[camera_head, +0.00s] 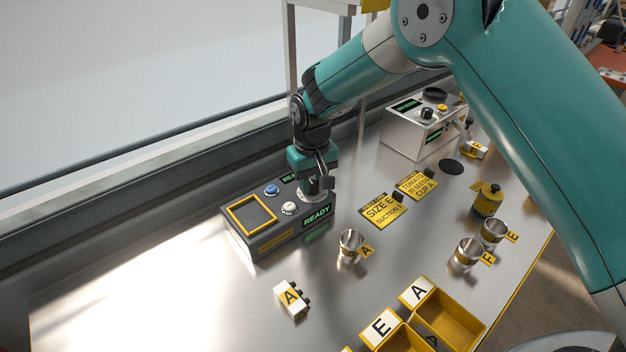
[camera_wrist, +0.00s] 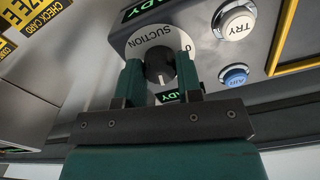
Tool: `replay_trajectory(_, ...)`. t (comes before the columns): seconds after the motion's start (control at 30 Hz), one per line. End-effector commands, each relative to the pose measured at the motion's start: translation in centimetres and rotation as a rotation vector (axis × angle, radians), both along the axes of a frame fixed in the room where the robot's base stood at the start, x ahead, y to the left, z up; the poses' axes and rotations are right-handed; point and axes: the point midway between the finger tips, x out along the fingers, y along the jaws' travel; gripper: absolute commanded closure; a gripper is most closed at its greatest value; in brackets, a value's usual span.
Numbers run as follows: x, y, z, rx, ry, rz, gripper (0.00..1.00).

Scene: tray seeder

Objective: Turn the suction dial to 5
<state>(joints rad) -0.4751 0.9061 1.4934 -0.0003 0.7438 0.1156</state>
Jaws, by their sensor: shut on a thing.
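The suction dial is a black knob (camera_wrist: 160,64) on a white round scale plate marked SUCTION (camera_wrist: 148,38) in the wrist view. It sits on the dark control box (camera_head: 262,243), near the box's right end in the head view. My gripper (camera_wrist: 159,72) points down at the dial, with its two teal fingers shut on the knob from both sides. In the head view my gripper (camera_head: 316,186) hides the knob. A 0 shows at the right of the scale plate; the other numbers and the pointer setting cannot be read.
Beside the dial are a white TRY button (camera_wrist: 237,24) and a blue AIR button (camera_wrist: 235,75). A yellow SIZE E card (camera_head: 382,210) lies right of the box. A metal cup (camera_head: 350,243) and a white A block (camera_head: 291,299) stand in front. Yellow bins (camera_head: 455,325) are nearer.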

Motion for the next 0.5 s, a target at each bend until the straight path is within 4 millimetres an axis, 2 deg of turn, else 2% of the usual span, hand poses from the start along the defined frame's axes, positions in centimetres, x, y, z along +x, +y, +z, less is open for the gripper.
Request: replay_trajectory(0.5,0.34,0.01,0.31,0.005,-0.011,-0.483,0.91)
